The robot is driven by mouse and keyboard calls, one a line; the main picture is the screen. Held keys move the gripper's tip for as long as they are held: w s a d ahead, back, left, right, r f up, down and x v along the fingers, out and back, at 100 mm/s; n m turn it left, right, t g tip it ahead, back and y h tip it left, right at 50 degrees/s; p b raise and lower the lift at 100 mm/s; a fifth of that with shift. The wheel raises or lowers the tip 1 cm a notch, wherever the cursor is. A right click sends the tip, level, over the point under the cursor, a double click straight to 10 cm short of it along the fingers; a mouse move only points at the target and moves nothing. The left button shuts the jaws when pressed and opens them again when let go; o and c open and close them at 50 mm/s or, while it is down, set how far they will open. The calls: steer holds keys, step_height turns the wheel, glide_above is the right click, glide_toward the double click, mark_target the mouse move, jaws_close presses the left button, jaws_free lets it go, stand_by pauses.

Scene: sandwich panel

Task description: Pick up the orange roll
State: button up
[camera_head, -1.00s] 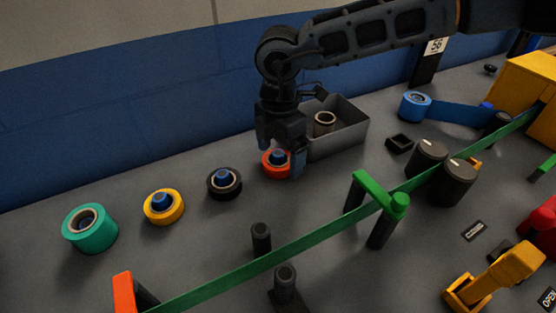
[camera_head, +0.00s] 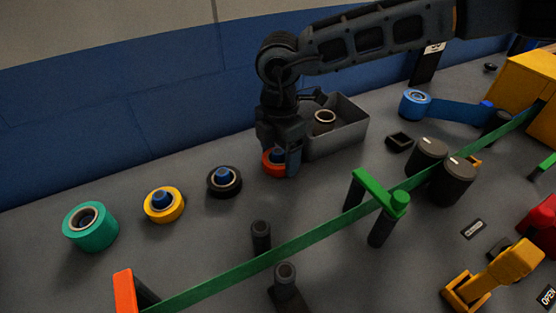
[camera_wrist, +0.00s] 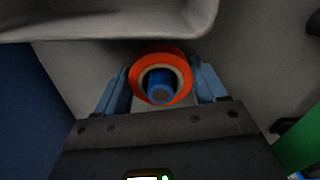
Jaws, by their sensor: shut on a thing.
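The orange roll (camera_head: 270,164) sits around a blue peg (camera_head: 277,154) on the grey panel, partly hidden by my gripper in the head view. My gripper (camera_head: 280,160) is down over it, with a finger on either side. In the wrist view the orange roll (camera_wrist: 182,62) lies between the two blue-grey fingers of my gripper (camera_wrist: 160,88), which are shut on its sides. The blue peg (camera_wrist: 160,86) still stands inside the roll's hole.
A grey metal bin (camera_head: 345,135) with a roll (camera_head: 324,122) in it stands just right of my gripper. Black (camera_head: 224,182), yellow (camera_head: 163,205) and green (camera_head: 90,227) rolls stand to the left. A green strip (camera_head: 300,242) crosses the front.

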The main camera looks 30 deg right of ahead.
step_height(320, 180, up, 10)
steer(key=shift+b, duration=0.35)
steer(key=shift+s, duration=0.1)
stand_by(0.4)
